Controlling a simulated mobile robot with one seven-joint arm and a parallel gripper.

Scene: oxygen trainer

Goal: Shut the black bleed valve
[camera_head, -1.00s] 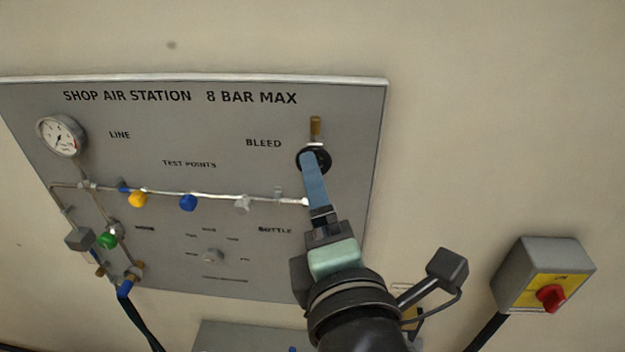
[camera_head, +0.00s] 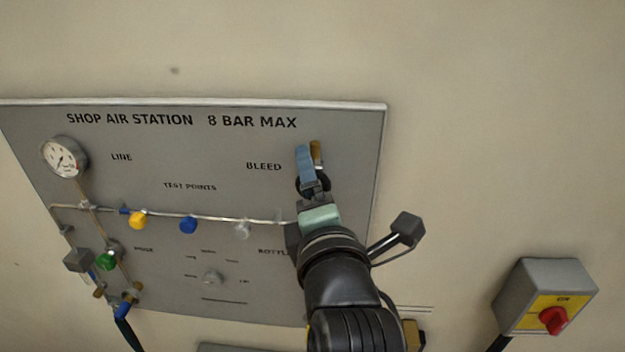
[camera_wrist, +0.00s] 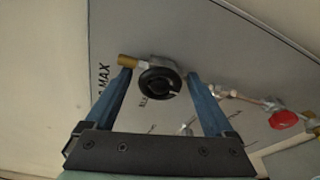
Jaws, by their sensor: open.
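The black bleed valve knob (camera_wrist: 159,84) is a round black wheel with a brass stub (camera_wrist: 127,61) beside it, mounted on the grey panel right of the word BLEED. In the head view the black knob (camera_head: 324,186) is mostly hidden behind my gripper, with the brass stub (camera_head: 317,154) showing above. My gripper (camera_head: 306,150) has its blue fingers up at the valve. In the wrist view my gripper (camera_wrist: 158,82) is open, one finger on each side of the knob in the picture. I see no clear contact with the knob, and depth is hard to judge.
The grey panel (camera_head: 120,180) carries a gauge (camera_head: 65,156), a pipe run and yellow (camera_head: 138,220), blue (camera_head: 188,225) and green (camera_head: 107,260) knobs. A switch box (camera_head: 545,295) with a red knob is at the lower right. Bare wall lies right of the panel.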

